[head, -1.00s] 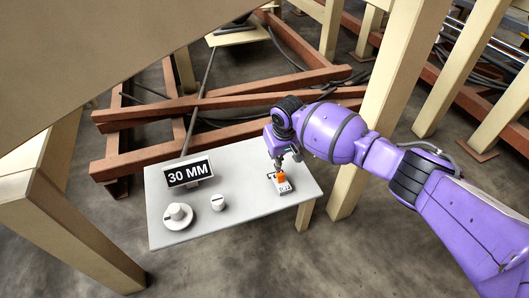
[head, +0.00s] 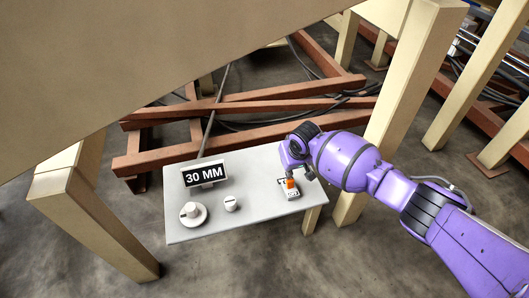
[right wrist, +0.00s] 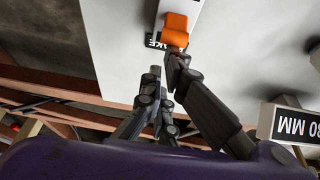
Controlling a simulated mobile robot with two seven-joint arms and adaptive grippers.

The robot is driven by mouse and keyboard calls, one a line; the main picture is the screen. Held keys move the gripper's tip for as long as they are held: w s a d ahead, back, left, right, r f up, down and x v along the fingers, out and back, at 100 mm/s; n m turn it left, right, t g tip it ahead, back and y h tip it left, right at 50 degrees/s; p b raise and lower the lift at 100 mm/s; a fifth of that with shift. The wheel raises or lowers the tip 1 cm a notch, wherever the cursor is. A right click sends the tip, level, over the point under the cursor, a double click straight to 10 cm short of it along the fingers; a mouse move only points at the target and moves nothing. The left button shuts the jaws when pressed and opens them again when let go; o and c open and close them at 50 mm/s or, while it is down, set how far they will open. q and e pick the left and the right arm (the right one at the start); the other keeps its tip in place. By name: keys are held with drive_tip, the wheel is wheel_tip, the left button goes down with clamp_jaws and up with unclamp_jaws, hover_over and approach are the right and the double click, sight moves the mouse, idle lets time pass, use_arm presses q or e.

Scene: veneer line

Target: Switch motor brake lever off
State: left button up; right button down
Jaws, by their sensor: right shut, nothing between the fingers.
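The orange brake lever (head: 290,184) stands on a small white switch plate (head: 292,195) near the right end of the grey table. In the right wrist view the lever (right wrist: 176,28) is at top centre, beside a dark label ending in "AKE", seen upside down. My right gripper (head: 300,172) is right at the lever, on its far side in the head view. In the right wrist view my right gripper (right wrist: 165,70) is shut and empty, with one fingertip just below the lever. I cannot tell whether it touches. My left gripper is not in view.
The grey table (head: 250,208) also holds a "30 MM" display (head: 204,174), a large round knob (head: 191,212) and a smaller knob (head: 231,204). A cream post (head: 400,95) stands close behind my right arm. Brown beams (head: 240,110) lie behind the table.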

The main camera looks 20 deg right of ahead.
sight(292, 181)
drive_tip(key=shift+s+r+t+p, duration=0.4)
drive_tip(key=shift+s+t+p, duration=0.45)
drive_tip(key=shift+p, duration=1.1)
drive_tip(key=shift+s+r+t+p, duration=0.1)
drive_tip(key=shift+s+t+p, duration=0.35)
drive_tip(key=shift+t+p, duration=0.35)
drive_tip(key=shift+s+r+t+p, duration=0.1)
drive_tip(key=shift+s+t+p, duration=0.3)
drive_tip(key=shift+t+p, duration=0.35)
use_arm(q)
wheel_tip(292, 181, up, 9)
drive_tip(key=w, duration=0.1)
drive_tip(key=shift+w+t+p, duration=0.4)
use_arm(e)
drive_tip(key=shift+s+d+r, duration=0.1)
drive_tip(key=shift+s, duration=0.15)
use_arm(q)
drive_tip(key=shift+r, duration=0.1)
